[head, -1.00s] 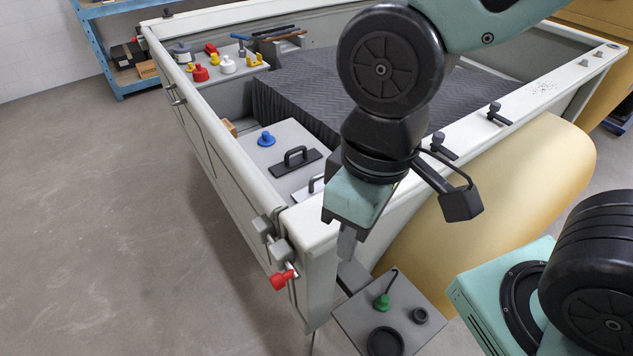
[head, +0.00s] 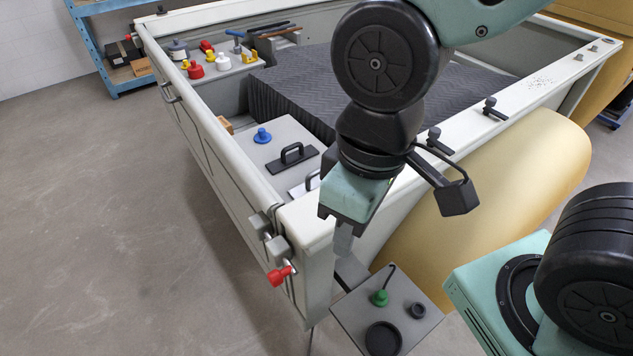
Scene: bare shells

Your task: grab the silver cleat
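A silver-grey handle-like piece on a light plate (head: 299,189) lies on the grey front panel inside the shell. It may be the silver cleat; my arm hides its right part. A similar black handle on a black plate (head: 293,158) lies just behind it. My gripper (head: 343,242) points down outside the shell's near right corner, in front of the rim and above the small grey side shelf. It is to the right of the silver piece and apart from it. Only one grey finger shows clearly, so its opening cannot be told.
The shell's white rim (head: 222,150) surrounds the panel. A blue knob (head: 262,136) stands left of the handles. A red-handled valve (head: 280,275) sticks out at the near corner. The side shelf (head: 424,319) holds a green-based hook (head: 380,298) and black rings. Open floor lies left.

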